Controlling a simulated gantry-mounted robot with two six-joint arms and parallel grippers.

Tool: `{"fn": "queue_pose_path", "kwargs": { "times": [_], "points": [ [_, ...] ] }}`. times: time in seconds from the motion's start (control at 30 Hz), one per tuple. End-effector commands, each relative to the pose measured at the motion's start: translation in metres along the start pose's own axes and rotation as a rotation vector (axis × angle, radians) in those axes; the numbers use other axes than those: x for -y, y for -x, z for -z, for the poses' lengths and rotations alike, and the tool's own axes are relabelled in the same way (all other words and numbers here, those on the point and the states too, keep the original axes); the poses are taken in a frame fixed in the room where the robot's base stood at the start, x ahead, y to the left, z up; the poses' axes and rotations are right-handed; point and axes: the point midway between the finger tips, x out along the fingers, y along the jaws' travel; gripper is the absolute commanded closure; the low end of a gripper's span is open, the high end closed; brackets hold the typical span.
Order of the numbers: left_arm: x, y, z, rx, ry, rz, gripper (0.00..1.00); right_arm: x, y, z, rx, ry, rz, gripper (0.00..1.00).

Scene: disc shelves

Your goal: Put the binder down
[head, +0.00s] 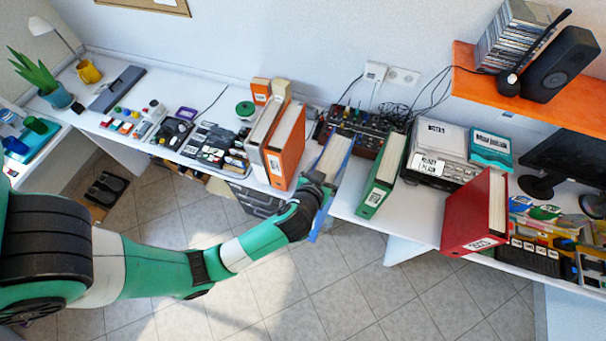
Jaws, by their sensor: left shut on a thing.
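The blue binder (335,158) stands roughly upright near the front edge of the white desk, with its pages facing up and its blue cover reaching down past the edge. My left gripper (318,190) is shut on its near end. The fingers partly hide where they meet the binder. I cannot tell whether the binder's underside touches the desk. My right gripper is not in view.
White and orange binders (285,145) stand left of the blue one. A green binder (381,170) stands to its right, and a red binder (478,213) farther right. A device with cables (368,128) lies behind. Bare desk (350,200) shows between blue and green.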

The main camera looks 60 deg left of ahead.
Motion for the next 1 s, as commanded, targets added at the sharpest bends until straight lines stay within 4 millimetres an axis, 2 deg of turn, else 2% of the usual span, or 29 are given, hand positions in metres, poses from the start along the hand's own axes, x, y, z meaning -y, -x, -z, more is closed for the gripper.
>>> {"fn": "queue_pose_path", "kwargs": {
  "times": [0.03, 0.2, 0.4, 0.73, 1.0],
  "points": [
    [0.011, -0.018, -0.001, -0.011, 0.015, 0.019, 1.0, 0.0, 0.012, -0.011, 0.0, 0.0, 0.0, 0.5],
    [0.04, -0.052, 0.01, -0.023, 0.035, 0.059, 1.0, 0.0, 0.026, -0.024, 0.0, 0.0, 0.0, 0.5],
    [0.061, -0.071, 0.018, -0.033, 0.045, 0.084, 1.0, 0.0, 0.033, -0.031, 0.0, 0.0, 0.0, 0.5],
    [0.069, -0.08, 0.021, -0.036, 0.046, 0.091, 1.0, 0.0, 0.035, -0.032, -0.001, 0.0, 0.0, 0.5],
    [0.094, -0.121, 0.019, -0.036, 0.049, 0.093, 1.0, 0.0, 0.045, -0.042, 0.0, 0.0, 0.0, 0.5]
  ]
}}
